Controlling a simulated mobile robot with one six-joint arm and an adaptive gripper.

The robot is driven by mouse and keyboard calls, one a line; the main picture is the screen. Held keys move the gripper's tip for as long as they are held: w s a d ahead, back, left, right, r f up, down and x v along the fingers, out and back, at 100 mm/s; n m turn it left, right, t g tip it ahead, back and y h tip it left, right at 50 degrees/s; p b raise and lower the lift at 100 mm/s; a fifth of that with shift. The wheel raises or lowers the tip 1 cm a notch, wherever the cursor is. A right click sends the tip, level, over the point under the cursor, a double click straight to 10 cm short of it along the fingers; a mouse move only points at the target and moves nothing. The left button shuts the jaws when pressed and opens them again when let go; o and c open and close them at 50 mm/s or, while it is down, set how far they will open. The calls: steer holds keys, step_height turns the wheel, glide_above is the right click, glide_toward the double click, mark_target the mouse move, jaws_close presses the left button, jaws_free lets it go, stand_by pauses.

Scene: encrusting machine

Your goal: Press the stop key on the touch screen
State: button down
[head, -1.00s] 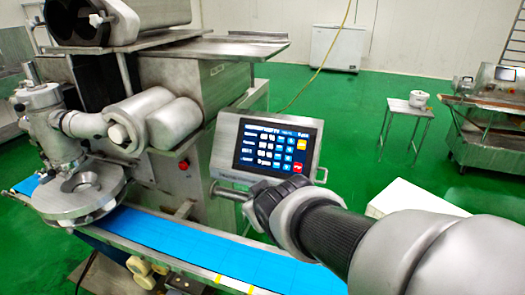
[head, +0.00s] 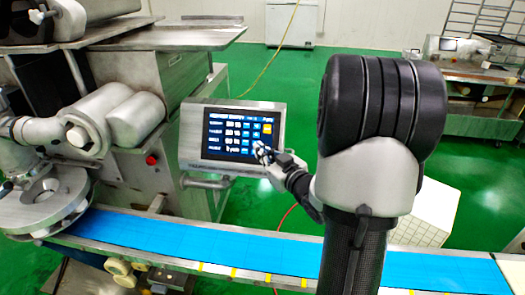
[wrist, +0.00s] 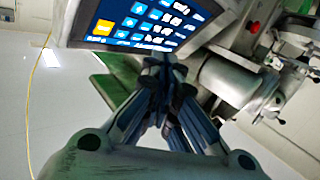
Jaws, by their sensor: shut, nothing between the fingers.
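The touch screen (head: 230,132) is a dark blue panel in a grey metal frame on the side of the machine, with rows of text and keys. No red stop key shows now; that corner is behind my fingers. In the wrist view the screen (wrist: 140,18) is at the top, with the orange key (wrist: 103,27) at its left, and my closed fingertips (wrist: 165,62) are just below its edge. I cannot tell whether they touch it.
A blue conveyor belt (head: 150,234) runs below the screen. A red button (head: 152,160) is on the machine body to the left. A round metal head (head: 40,205) stands at far left. A white box (head: 425,215) is at the right.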

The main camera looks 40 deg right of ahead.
steer(key=w+d+f+b, duration=0.2)
steer(key=w+d+f, duration=0.2)
steer(key=w+d, duration=0.1)
steer(key=shift+d+f, duration=0.25)
steer(key=shift+d, duration=0.1)
steer(key=shift+b, duration=0.3)
stand_by(1.3)
steer(key=shift+w+d+f, duration=0.2)
steer(key=shift+d+f, duration=0.05)
steer(key=shift+d, duration=0.05)
steer(key=shift+w+d+f+b, duration=0.15)
steer(key=shift+w+d+b, duration=0.05)
steer(key=shift+b, duration=0.15)
stand_by(0.4)
steer(key=shift+s+a, duration=0.1)
steer(key=shift+a, duration=0.05)
steer(key=shift+s+a+r, duration=0.35)
steer(key=shift+r, duration=0.05)
stand_by(0.4)
